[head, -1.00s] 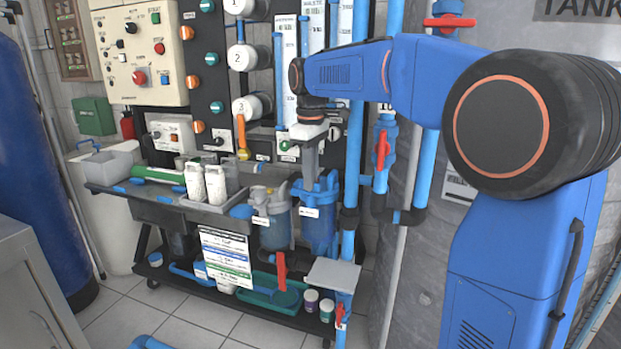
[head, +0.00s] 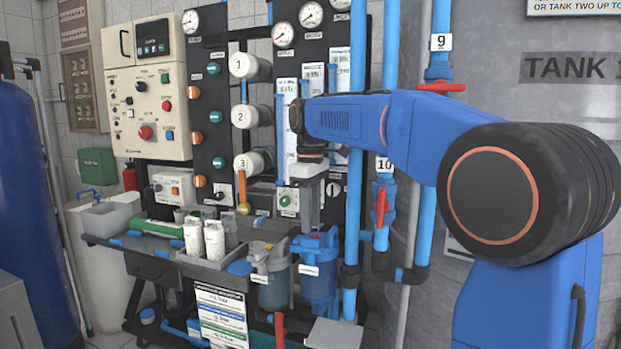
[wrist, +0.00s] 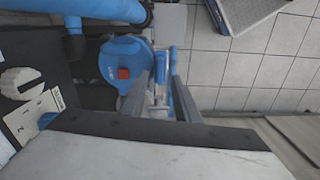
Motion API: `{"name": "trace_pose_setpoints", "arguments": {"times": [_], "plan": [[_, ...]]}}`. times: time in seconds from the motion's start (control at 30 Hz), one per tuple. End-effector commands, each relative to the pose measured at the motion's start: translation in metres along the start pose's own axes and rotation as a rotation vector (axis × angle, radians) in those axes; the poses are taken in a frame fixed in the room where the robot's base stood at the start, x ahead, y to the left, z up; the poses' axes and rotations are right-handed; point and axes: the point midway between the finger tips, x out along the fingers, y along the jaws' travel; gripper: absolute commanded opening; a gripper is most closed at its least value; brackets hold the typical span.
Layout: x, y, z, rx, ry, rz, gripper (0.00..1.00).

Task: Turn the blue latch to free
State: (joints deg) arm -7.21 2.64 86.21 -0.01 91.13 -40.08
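The blue filter housing (head: 318,282) stands at the front right of the rack, with a blue lid on top. In the wrist view its round blue lid (wrist: 118,58) has a red button. A narrow blue piece, seemingly the latch (wrist: 160,66), stands at the lid's right edge. My gripper (head: 309,228) points down just above the housing lid. In the wrist view my gripper's two grey fingers (wrist: 160,98) are apart, with part of the blue piece showing between them. Contact with it cannot be told. The latch cannot be picked out clearly in the head view.
A clear-bodied filter housing (head: 272,284) stands to the left. A grey tray (head: 208,262) holds white bottles. Vertical blue pipes (head: 352,210) and a red-handled valve (head: 381,207) are close on the right. A black panel with a white knob (wrist: 22,83) lies left in the wrist view.

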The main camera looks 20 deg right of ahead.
Motion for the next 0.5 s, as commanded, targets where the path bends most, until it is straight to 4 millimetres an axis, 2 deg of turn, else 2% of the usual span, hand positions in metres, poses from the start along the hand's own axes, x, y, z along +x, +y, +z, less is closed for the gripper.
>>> {"name": "trace_pose_setpoints", "arguments": {"times": [0.1,0.5], "plan": [[-0.025,0.001,-0.001,0.0,0.002,0.002,0.29],[-0.101,0.001,0.0,0.0,0.002,0.001,0.29]]}}
